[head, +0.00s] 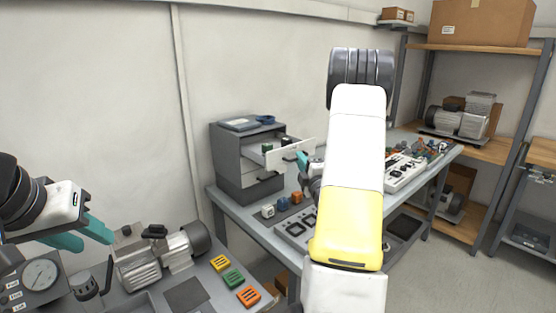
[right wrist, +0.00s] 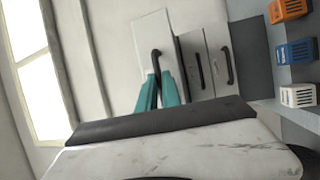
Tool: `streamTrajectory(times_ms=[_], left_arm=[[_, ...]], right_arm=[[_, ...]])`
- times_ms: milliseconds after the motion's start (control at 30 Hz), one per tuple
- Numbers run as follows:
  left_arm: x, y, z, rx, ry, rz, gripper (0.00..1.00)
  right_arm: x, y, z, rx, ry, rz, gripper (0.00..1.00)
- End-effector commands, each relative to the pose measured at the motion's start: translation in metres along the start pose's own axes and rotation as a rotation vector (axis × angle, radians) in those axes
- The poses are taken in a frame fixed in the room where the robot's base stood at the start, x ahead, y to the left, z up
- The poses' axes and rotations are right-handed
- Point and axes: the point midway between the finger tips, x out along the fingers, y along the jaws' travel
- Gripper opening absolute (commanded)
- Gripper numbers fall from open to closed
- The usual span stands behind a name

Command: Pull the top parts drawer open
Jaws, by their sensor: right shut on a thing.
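The grey parts cabinet (head: 232,165) stands on the bench with its top drawer (head: 275,152) pulled out. Small green and dark parts show inside. My right gripper (head: 303,161) is at the drawer's front, its teal fingers shut on the black handle. In the right wrist view, the fingers (right wrist: 160,92) close around the dark handle (right wrist: 156,58) on the pale drawer front (right wrist: 149,35), which stands out from the lower drawer fronts (right wrist: 192,62). My left gripper (head: 88,236) is open and empty over the near bench at left, far from the cabinet.
Orange, blue and white blocks (head: 283,203) sit on the bench right of the cabinet. A compressor (head: 150,260) and green, yellow and orange blocks (head: 234,278) are on the near bench. A blue item and a tray (head: 240,124) lie on the cabinet top. Shelves (head: 470,150) stand at right.

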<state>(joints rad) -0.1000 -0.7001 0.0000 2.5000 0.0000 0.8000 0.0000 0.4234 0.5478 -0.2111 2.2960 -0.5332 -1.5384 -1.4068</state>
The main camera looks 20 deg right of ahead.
Motion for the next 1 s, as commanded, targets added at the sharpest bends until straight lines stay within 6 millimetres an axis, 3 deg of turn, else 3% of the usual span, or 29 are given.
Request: streamTrajectory(times_ms=[300, 333, 400, 433, 767, 1000], left_arm=[[0.0, 0.0, 0.0, 0.0, 0.0, 0.0, 0.36], [0.0, 0.0, 0.0, 0.0, 0.0, 0.0, 0.36], [0.0, 0.0, 0.0, 0.0, 0.0, 0.0, 0.36], [0.0, 0.0, 0.0, 0.0, 0.0, 0.0, 0.36], [0.0, 0.0, 0.0, 0.0, 0.0, 0.0, 0.36], [0.0, 0.0, 0.0, 0.0, 0.0, 0.0, 0.36]], right_arm=[[-0.001, -0.001, 0.0, 0.0, 0.0, -0.003, 0.0], [-0.001, -0.001, 0.0, 0.0, 0.0, -0.003, 0.15], [0.0, -0.001, 0.0, 0.0, 0.0, -0.002, 0.28], [0.0, -0.001, 0.0, 0.0, 0.0, -0.002, 0.3], [-0.002, 0.0, 0.0, 0.0, 0.0, -0.001, 0.3], [-0.037, -0.001, 0.001, 0.0, -0.004, -0.005, 0.3]])
